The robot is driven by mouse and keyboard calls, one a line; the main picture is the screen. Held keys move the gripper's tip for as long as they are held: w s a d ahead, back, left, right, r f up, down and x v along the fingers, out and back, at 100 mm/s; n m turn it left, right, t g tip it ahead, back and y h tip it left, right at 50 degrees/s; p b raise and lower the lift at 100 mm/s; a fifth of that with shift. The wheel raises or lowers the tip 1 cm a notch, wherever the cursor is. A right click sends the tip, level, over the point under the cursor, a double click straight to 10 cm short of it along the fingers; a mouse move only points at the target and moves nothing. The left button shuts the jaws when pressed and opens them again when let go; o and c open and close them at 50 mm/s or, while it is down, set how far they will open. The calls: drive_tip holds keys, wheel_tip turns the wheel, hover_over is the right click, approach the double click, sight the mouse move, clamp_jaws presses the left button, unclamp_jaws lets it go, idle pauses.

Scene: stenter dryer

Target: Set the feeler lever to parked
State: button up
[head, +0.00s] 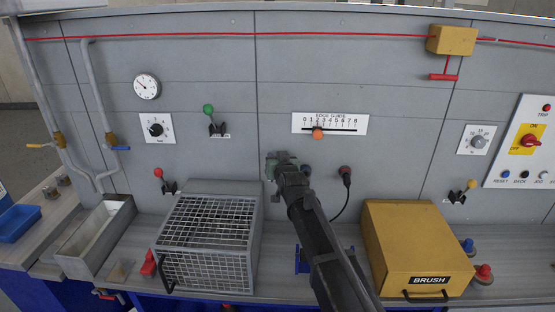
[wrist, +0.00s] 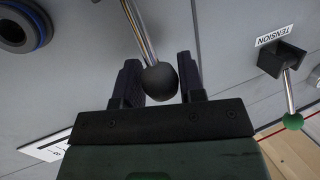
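My gripper (head: 278,160) is up at the grey panel, left of the edge guide scale. In the wrist view my gripper (wrist: 160,78) has its two dark fingers on either side of a black ball knob (wrist: 160,82), with no clear gap. The knob sits on the end of a metal lever (wrist: 139,30). My gripper hides this lever in the head view. No label for it is readable, so I cannot confirm that it is the feeler lever. A green-knobbed lever (wrist: 291,105), labelled TENSION, stands to the right in the wrist view.
The head view shows a green-knobbed lever (head: 208,109), a red-knobbed lever (head: 158,172) and a yellow-knobbed lever (head: 472,184) on the panel. A wire cage (head: 207,235) and a yellow BRUSH box (head: 415,240) stand below. A black cable (head: 346,195) hangs right of my gripper.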

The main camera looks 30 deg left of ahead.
drive_tip(key=o, duration=0.4)
drive_tip(key=shift+w+d, duration=0.1)
drive_tip(key=shift+c, duration=0.2)
drive_tip(key=shift+s+d, duration=0.2)
drive_tip(key=shift+s, duration=0.15)
drive_tip(key=p+v, duration=0.1)
drive_tip(key=v, duration=0.9)
drive_tip(key=shift+s, duration=0.1)
